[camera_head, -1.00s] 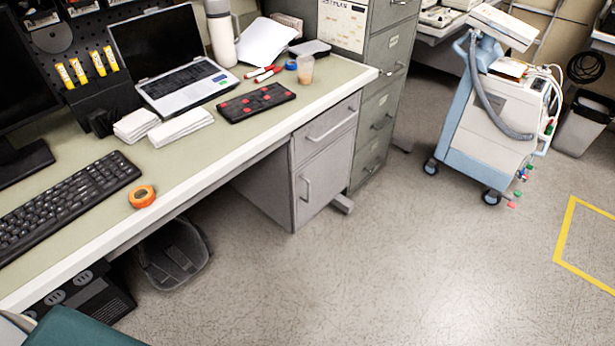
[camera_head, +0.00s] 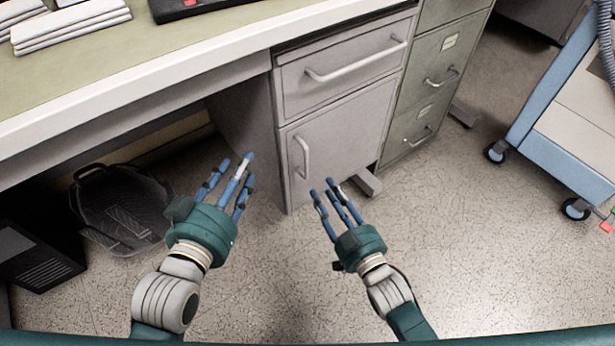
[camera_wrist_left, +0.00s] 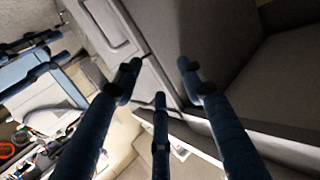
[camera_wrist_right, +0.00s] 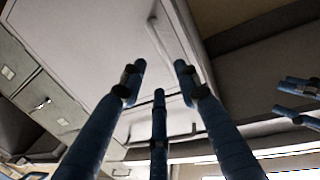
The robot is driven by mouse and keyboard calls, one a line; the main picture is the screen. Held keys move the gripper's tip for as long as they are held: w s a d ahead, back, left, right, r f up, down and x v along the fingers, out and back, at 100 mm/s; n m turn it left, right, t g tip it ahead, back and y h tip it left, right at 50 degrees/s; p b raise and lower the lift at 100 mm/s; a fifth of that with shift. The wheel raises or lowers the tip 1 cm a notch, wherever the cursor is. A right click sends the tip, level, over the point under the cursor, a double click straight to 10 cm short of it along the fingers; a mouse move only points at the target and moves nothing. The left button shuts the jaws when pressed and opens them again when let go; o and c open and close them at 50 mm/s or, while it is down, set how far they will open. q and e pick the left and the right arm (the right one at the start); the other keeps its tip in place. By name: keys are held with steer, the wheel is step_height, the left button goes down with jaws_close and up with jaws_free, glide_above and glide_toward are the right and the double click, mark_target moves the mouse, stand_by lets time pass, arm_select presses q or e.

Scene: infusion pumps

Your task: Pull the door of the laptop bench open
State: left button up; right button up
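The laptop bench's grey door (camera_head: 340,135) is closed below a drawer, with a vertical bar handle (camera_head: 302,157) near its left edge. The door and handle also show in the right wrist view, the handle (camera_wrist_right: 157,38) beyond the fingers. My left gripper (camera_head: 230,172) is open and empty, left of the cabinet and in front of the space under the bench. My right gripper (camera_head: 334,192) is open and empty, in front of the door's lower part, below and right of the handle. Neither gripper appears to touch the door.
The drawer (camera_head: 345,62) above the door is closed. A green filing cabinet (camera_head: 440,80) stands to the right. A dark bin (camera_head: 122,208) lies under the bench at left. A blue and white cart (camera_head: 560,120) stands at far right. The floor in front is clear.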

mark_target(307, 175)
steer(key=b+x, duration=0.1)
steer(key=x, duration=0.2)
steer(key=r+b+x, duration=0.1)
steer(key=x, duration=0.3)
steer(key=b+x, duration=0.1)
steer(key=x, duration=0.2)
steer(key=shift+w+a+r, duration=0.1)
steer(key=shift+a+r, duration=0.1)
steer(key=shift+a, duration=0.1)
arm_select(q)
steer(key=s+d+r+t+h, duration=0.1)
steer(key=s+r+t+h, duration=0.2)
steer(key=r+t, duration=0.5)
steer(key=shift+s+r+t, duration=0.4)
steer(key=shift+s+r, duration=0.1)
steer(key=shift+r, duration=4.45)
arm_select(e)
steer(key=shift+w+a, duration=0.1)
steer(key=shift+w, duration=0.1)
jaws_close()
